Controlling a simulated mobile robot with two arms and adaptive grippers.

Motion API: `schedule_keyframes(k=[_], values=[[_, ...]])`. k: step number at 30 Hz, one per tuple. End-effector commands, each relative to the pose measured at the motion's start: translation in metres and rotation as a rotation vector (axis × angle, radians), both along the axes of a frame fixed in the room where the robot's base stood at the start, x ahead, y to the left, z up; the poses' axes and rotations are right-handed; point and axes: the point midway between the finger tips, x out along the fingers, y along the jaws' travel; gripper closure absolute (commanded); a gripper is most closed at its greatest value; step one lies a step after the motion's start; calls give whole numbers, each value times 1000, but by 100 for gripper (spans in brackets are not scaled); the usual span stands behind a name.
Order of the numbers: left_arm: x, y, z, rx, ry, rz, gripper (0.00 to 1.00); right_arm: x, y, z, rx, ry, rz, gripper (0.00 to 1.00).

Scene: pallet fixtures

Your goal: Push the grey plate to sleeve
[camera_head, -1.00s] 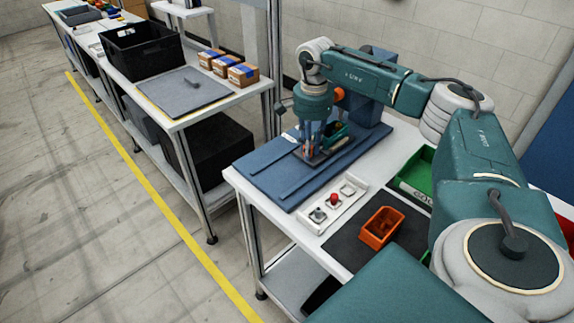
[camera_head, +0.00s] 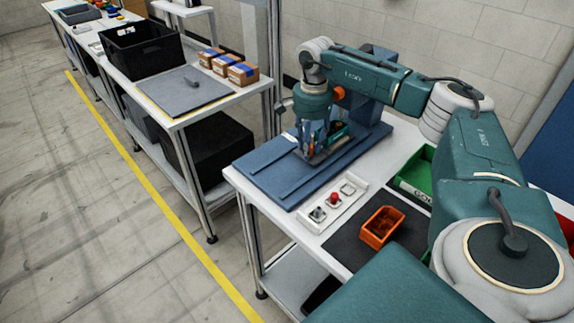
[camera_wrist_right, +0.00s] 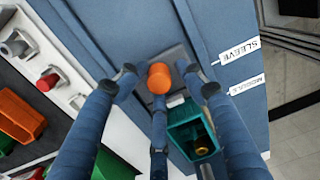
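The grey plate (camera_wrist_right: 176,62) lies on the blue fixture (camera_wrist_right: 232,28) in the right wrist view, with an orange knob (camera_wrist_right: 159,78) above it. A teal box-shaped part (camera_wrist_right: 188,128) with a brass-coloured piece inside sits beside the knob. The fixture's edge carries a white label reading SLEEVE (camera_wrist_right: 239,51) and a second, less legible label (camera_wrist_right: 246,86). My right gripper (camera_wrist_right: 158,73) points down at the plate. Its blue fingers stand apart around the knob, with visible gaps. In the head view the right gripper (camera_head: 311,147) hides much of the plate. My left gripper is not in view.
A control box (camera_head: 332,202) with a red button stands in front of the fixture. An orange bin (camera_head: 382,227) sits on a dark mat, with a green bin (camera_head: 412,178) behind it. A neighbouring table holds a black crate (camera_head: 141,50) and several cartons.

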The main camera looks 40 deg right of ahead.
Motion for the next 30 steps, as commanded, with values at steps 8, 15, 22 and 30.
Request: schedule_keyframes(k=[8, 15, 22, 30], values=[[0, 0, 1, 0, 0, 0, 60, -6, 0, -8, -4, 25, 3, 62], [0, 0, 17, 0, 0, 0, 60, -7, 0, 10, -4, 25, 3, 62], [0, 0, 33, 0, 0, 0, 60, -5, 0, 32, -3, 17, 2, 62], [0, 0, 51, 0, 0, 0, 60, -4, 0, 55, -2, 15, 1, 62]])
